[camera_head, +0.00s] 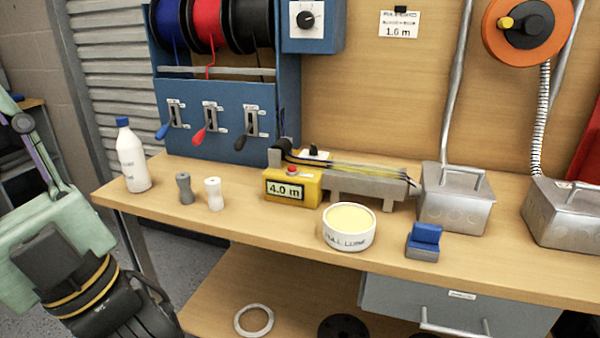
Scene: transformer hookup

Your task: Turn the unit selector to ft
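A yellow meter box (290,186) stands at the middle of the bench, with a display reading 4.0 m and a red button on top. Behind it, a small black knob (314,151) sits on a white plate; its markings are too small to read. A larger black dial (306,19) with a white face is on the blue box at the top. I cannot tell for certain which one is the unit selector. My gripper (158,308) is at the lower left, below the bench front and well away from both knobs. Its fingertips are not clear.
A white bottle (131,158), a grey connector (184,188), a white connector (214,194), a lube tub (349,227) and a blue block (424,242) stand on the bench. Wire reels and levers (211,115) are behind. Metal boxes (454,200) stand right.

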